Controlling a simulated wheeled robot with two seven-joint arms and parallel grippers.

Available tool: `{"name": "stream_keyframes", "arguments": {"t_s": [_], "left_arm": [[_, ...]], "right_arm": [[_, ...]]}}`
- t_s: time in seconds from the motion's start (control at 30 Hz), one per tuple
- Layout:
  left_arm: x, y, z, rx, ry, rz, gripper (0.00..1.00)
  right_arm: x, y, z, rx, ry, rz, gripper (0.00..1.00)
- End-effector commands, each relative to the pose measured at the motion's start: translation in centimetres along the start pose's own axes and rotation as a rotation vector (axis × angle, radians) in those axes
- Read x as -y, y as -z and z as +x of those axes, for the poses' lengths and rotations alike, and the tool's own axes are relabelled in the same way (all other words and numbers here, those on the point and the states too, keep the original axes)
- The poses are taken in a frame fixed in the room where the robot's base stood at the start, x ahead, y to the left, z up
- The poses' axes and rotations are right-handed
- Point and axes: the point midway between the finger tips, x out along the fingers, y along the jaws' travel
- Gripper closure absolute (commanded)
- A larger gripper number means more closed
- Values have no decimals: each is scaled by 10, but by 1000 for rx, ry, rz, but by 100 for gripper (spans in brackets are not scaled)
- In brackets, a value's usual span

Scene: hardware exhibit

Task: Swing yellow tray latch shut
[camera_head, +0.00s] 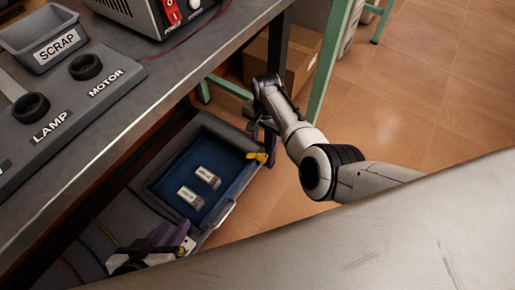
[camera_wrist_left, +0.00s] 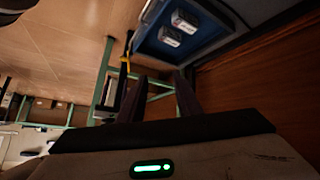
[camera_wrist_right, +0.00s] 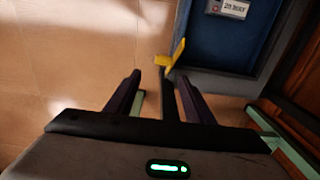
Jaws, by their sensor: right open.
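The yellow latch (camera_head: 258,156) sits at the far front corner of the grey tray (camera_head: 215,222), which is pulled out below the bench. In the right wrist view the latch (camera_wrist_right: 176,54) juts outward from the tray corner, just ahead of the fingers. My right gripper (camera_wrist_right: 157,78) is open, with a dark bar showing between its fingers; it appears apart from the latch. My left gripper (camera_head: 165,243) is by the tray's near end. In the left wrist view its fingers (camera_wrist_left: 159,77) are apart and empty, with the latch (camera_wrist_left: 125,66) beyond them.
Two white labelled blocks (camera_head: 188,197) (camera_head: 207,178) lie on the tray's blue floor. The bench top (camera_head: 125,120) overhangs the tray and carries a SCRAP bin (camera_head: 47,40) and a panel with black knobs. A cardboard box (camera_head: 300,62) and green frame legs stand behind my right arm.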

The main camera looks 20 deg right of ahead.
Motion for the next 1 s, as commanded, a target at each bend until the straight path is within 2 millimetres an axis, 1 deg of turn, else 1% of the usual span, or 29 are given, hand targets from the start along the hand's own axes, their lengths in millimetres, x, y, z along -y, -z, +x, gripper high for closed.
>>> {"name": "stream_keyframes", "arguments": {"t_s": [0.07,0.17,0.4,0.5,0.6,0.8,1.0], "left_arm": [[0,-2,4,3,-5,2,69],[-2,-4,9,19,-16,12,69],[-14,-12,28,87,-79,60,69],[-23,-2,26,36,-112,39,69],[-30,6,23,-7,-140,23,69],[-39,19,17,-58,-175,4,69],[-41,22,14,-68,-182,-1,69]], "right_arm": [[5,-5,2,14,-8,5,52],[6,-6,12,18,-11,8,52],[6,-6,58,16,-8,6,52],[5,-6,74,16,-9,6,52],[5,-6,87,15,-7,7,52],[5,-6,99,14,-7,7,52],[5,-6,100,14,-6,6,52]]}}
